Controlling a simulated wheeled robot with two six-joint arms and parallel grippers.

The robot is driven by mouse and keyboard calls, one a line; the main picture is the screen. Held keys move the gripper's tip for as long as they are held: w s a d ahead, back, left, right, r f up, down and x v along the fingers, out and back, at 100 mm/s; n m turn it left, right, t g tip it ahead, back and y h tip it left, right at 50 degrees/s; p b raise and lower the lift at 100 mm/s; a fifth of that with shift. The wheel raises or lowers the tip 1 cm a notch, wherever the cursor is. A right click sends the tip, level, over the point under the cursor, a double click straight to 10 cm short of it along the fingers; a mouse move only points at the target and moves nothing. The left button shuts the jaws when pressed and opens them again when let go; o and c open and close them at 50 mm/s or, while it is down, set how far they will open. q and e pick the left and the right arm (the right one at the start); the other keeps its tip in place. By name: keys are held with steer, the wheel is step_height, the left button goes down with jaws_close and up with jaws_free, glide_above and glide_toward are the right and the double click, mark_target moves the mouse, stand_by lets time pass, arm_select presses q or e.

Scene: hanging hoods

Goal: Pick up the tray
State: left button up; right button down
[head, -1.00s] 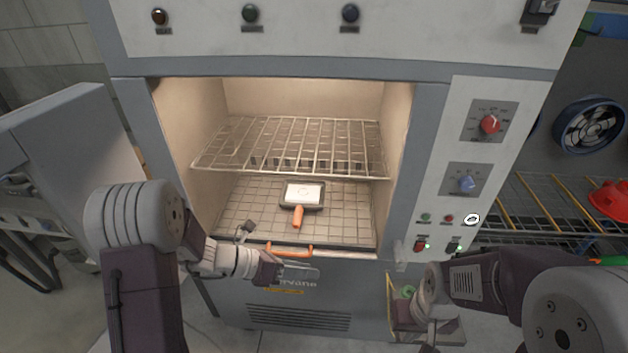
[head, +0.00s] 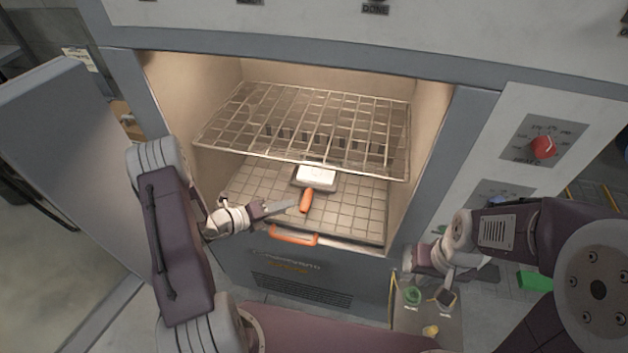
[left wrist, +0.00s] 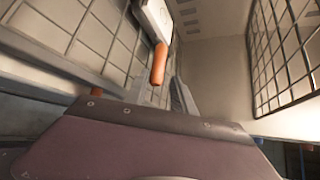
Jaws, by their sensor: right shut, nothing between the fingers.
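The small dark tray (head: 329,187) with a white block on it sits on the gridded floor inside the lit oven, below the wire rack. Its orange handle (head: 306,201) points to the front opening. My left gripper (head: 288,204) reaches in at the front left, beside the handle. In the left wrist view, the handle (left wrist: 158,64) lies just ahead of and between the spread fingertips (left wrist: 163,88); I cannot tell whether they touch it. My right gripper (head: 408,270) is outside, low to the right of the opening, shut and empty, and small in view.
A wire rack (head: 310,120) spans the oven above the tray. The open door (head: 75,150) stands at the left. An orange bar handle (head: 294,236) sits at the front lower edge. A red knob (head: 543,147) is on the right panel. A green item (head: 412,295) lies low on the right.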

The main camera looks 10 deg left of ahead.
mark_target(303, 201)
arm_select(q)
steer(key=x, duration=0.4)
steer(key=shift+w+a, duration=0.1)
steer(key=p+x, duration=0.1)
steer(key=x, duration=0.4)
steer(key=shift+f, duration=0.1)
steer(key=shift+c, duration=1.2)
steer(key=shift+a, duration=0.1)
jaws_close()
